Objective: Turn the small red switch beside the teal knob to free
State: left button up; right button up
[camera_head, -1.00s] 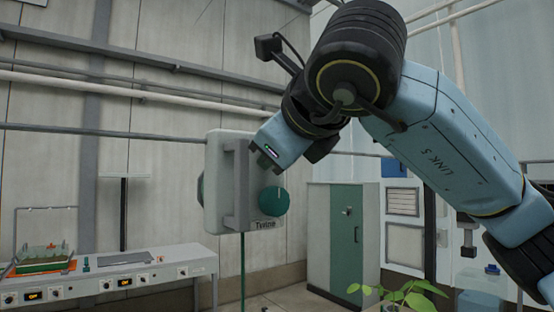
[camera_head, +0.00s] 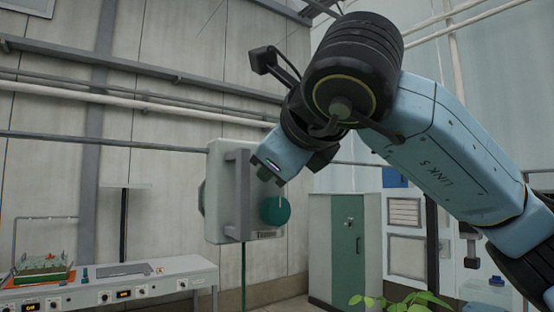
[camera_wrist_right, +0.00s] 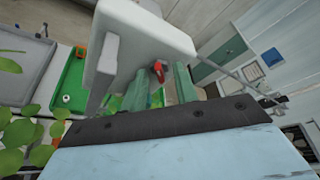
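The teal knob (camera_head: 275,210) sits on the front of a pale grey box (camera_head: 218,215) in the head view. My right gripper, whose wrist (camera_head: 284,155) is just above the knob, has its fingertips hidden in that view. In the right wrist view, my right gripper (camera_wrist_right: 161,82) is open, with two green fingers pointing at the pale box. The small red switch (camera_wrist_right: 158,70) shows between the fingers; I cannot tell whether they touch it. The switch is hidden in the head view, and the teal knob is not clearly seen in the wrist view. My left gripper is not in view.
A grey upright bar (camera_head: 237,195) stands out from the box beside the knob. A bench (camera_head: 150,290) with controls and a plant tray (camera_head: 42,272) is at the lower left. A green-doored cabinet (camera_head: 347,245) stands behind. Leaves (camera_head: 400,300) rise at the bottom right.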

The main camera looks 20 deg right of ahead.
jog(key=b+v, duration=0.2)
jog(key=v, duration=1.1)
jog(key=shift+s, duration=0.2)
jog(key=shift+r, duration=0.1)
